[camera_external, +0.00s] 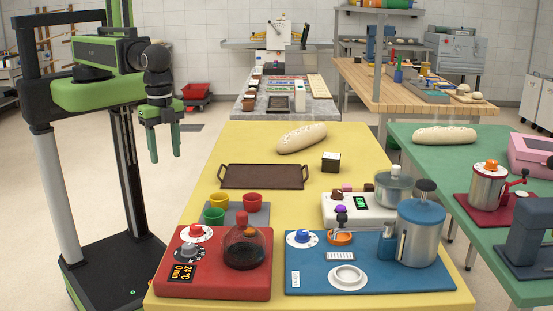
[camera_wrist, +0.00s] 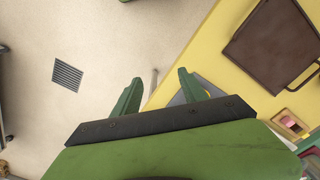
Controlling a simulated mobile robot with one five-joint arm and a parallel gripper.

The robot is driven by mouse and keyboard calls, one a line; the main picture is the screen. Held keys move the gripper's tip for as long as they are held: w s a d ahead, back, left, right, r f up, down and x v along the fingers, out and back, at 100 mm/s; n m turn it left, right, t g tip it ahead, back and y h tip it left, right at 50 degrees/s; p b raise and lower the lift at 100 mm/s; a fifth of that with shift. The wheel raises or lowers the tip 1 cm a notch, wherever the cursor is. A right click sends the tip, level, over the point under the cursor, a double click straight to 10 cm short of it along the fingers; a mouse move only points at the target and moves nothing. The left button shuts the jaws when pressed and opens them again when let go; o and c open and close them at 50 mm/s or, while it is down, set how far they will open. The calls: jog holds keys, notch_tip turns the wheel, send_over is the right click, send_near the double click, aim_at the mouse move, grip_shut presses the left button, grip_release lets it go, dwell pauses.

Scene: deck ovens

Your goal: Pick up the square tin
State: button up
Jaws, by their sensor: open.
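A small square tin (camera_external: 331,162), dark-sided with a pale top, appears to be the square tin. It stands on the yellow table, right of the brown tray and just in front of a pale loaf. I cannot make it out in the wrist view. My gripper (camera_external: 165,158) hangs with its fingers pointing down, left of the yellow table and well apart from the tin. Its two green fingers are spread with nothing between them. In the wrist view my gripper (camera_wrist: 159,78) is open over the floor and the table's edge.
The brown tray (camera_external: 262,177) with raised handles lies between my gripper and the tin; it also shows in the wrist view (camera_wrist: 270,45). The loaf (camera_external: 301,138) lies behind the tin. Coloured cups (camera_external: 220,201), a red unit (camera_external: 212,275) and a blue canister (camera_external: 421,235) crowd the front.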

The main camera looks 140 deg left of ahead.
jog(key=o, duration=0.6)
jog(key=shift+o, duration=0.2)
